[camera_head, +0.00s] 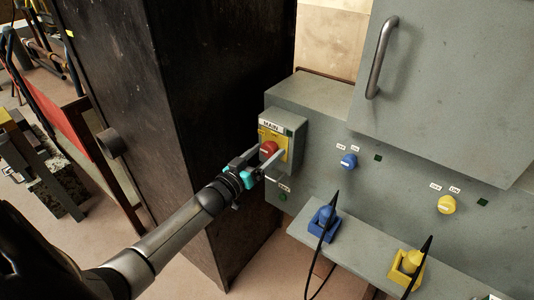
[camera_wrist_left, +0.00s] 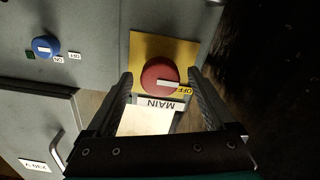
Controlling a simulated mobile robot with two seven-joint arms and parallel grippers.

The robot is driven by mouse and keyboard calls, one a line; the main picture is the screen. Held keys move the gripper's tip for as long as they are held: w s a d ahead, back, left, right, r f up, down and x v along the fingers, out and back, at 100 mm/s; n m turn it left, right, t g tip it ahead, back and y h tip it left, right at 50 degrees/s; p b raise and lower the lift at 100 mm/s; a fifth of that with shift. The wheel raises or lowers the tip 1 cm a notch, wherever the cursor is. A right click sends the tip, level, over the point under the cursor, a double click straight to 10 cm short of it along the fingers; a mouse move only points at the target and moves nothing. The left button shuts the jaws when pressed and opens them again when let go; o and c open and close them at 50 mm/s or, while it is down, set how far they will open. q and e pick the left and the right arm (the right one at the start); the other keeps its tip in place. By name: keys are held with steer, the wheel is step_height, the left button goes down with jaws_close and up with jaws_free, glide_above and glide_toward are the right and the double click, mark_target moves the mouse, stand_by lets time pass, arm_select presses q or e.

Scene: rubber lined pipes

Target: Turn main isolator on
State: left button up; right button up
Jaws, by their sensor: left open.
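The main isolator is a red rotary knob (camera_head: 268,148) on a yellow plate, in a grey box labelled MAIN at the left end of the grey panel. In the left wrist view the red knob (camera_wrist_left: 160,77) carries a white bar lying roughly toward the OFF label (camera_wrist_left: 184,91). My left gripper (camera_head: 268,163) is at the front of the isolator box. In the left wrist view its two fingers (camera_wrist_left: 162,88) are spread apart on either side of the knob. I cannot tell whether they touch it. My right gripper does not show.
A blue knob (camera_head: 349,160) and a yellow knob (camera_head: 446,204) sit further right on the panel. A blue plug (camera_head: 326,217) and a yellow plug (camera_head: 411,262) with cables stand on the shelf below. A tall dark cabinet (camera_head: 190,110) stands close left; a grey door with handle (camera_head: 381,57) is above right.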

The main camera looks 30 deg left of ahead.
arm_select(q)
steer(key=shift+w, duration=0.5)
steer(key=shift+c, duration=0.3)
steer(key=c, duration=1.3)
